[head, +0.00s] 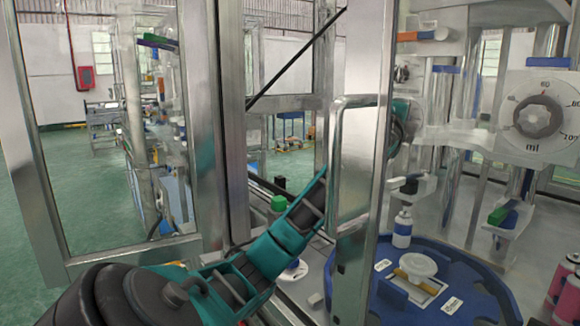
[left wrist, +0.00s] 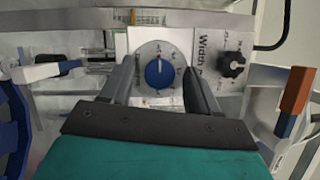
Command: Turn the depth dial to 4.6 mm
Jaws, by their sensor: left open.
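In the left wrist view a round blue dial (left wrist: 159,73) with a white pointer mark sits on a pale scale plate. Its pointer is roughly toward the top of the picture. The scale figures are too small to read, and I see no readable "depth" label. My left gripper (left wrist: 157,70) is open, with one finger on each side of the blue dial and a visible gap to it on both sides. How deep the fingers reach cannot be told. In the head view my left arm (head: 275,245) reaches toward the metal door frame, which hides the fingers.
A black knob (left wrist: 231,64) stands right of the blue dial, with the word "Width" between them. In the head view a metal door handle (head: 335,165) and posts are close to my arm. A grey ml dial (head: 539,116) and a blue turntable (head: 455,260) are at right.

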